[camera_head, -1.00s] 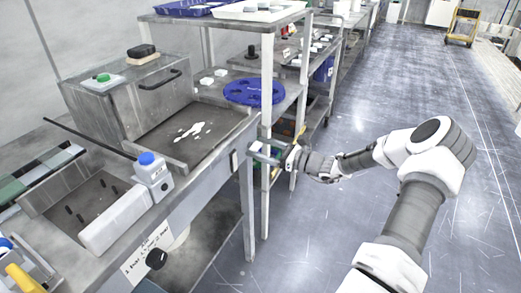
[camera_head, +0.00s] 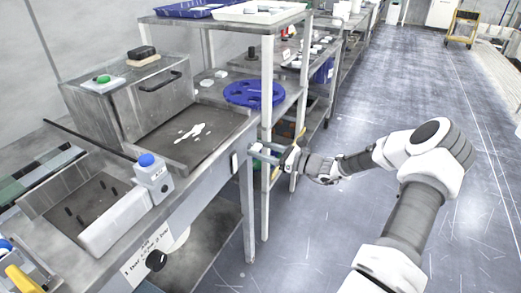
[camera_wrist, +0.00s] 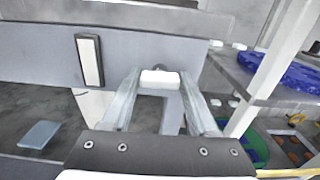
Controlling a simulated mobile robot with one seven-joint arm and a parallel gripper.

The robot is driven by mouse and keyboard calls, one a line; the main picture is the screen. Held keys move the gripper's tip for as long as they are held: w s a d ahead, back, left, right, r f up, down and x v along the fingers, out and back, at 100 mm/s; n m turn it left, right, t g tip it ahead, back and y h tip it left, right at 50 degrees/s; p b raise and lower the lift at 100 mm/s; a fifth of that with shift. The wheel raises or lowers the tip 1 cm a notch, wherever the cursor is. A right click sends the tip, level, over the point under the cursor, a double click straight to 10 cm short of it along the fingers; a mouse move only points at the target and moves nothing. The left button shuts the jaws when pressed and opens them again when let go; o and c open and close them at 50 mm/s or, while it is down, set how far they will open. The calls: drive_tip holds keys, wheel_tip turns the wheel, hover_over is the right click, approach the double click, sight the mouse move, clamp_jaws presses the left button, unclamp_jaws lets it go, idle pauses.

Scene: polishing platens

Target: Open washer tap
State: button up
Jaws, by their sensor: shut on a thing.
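My gripper (camera_head: 264,154) is at the front right corner of the steel bench unit, near a post of the shelf rack. In the wrist view, its two fingers (camera_wrist: 161,80) stand on either side of a small white piece, which I take to be the washer tap (camera_wrist: 160,77). The gripper is shut on this piece, against the grey front panel. The fingers hide its sides, and it cannot be made out in the head view. A pale upright plate (camera_wrist: 89,60) is on the panel to the left of the fingers; it also shows in the head view (camera_head: 234,163).
A steel box with a handle (camera_head: 160,80) stands behind the wet tray (camera_head: 190,135). A blue round platen (camera_head: 254,94) lies on the rack's shelf. A blue-topped button box (camera_head: 150,172) and a black knob (camera_head: 156,261) are nearer.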

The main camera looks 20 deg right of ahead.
drive_tip(key=shift+s+f+n+b, duration=0.1)
drive_tip(key=shift+n+b, duration=1.45)
drive_tip(key=shift+n, duration=2.55)
drive_tip(key=shift+f+n+b, duration=0.1)
drive_tip(key=shift+n+b, duration=1.45)
drive_tip(key=shift+n, duration=2.55)
drive_tip(key=shift+r, duration=0.1)
drive_tip(key=o, duration=1.4)
drive_tip(key=p+v, duration=0.3)
drive_tip(key=v, duration=1.4)
drive_tip(key=shift+s+d+p, duration=0.15)
drive_tip(key=shift+p, duration=0.15)
